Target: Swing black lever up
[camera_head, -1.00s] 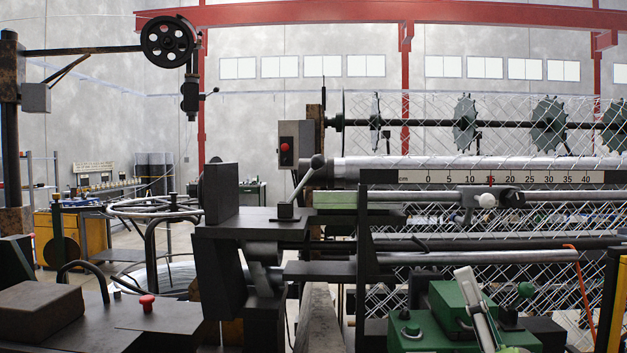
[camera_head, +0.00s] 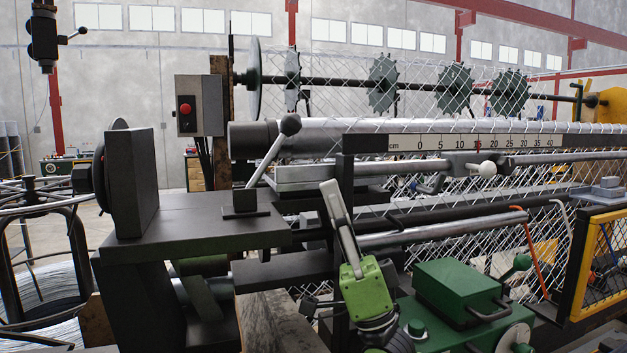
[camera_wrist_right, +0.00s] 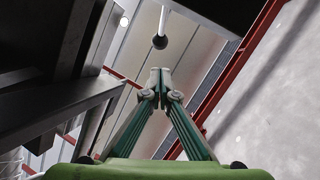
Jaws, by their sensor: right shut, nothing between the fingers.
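The black-knobbed lever (camera_head: 264,160) stands on a dark block on the machine's flat plate, its grey rod tilted up to the right. Its ball knob (camera_head: 290,124) is at the upper end; in the right wrist view a dark ball on a light rod (camera_wrist_right: 159,42) shows just beyond the fingertips. My right gripper (camera_head: 328,187) is shut and empty, pointing up, below and to the right of the knob. In the wrist view its tips (camera_wrist_right: 160,75) meet, with a visible gap to the ball. My left gripper is out of view.
A grey box with a red button (camera_head: 186,107) stands behind the lever. A ruler bar (camera_head: 470,142) and rollers with wire mesh run to the right. A green box (camera_head: 460,290) is right of my gripper. A dark upright plate (camera_head: 130,185) stands left of the lever.

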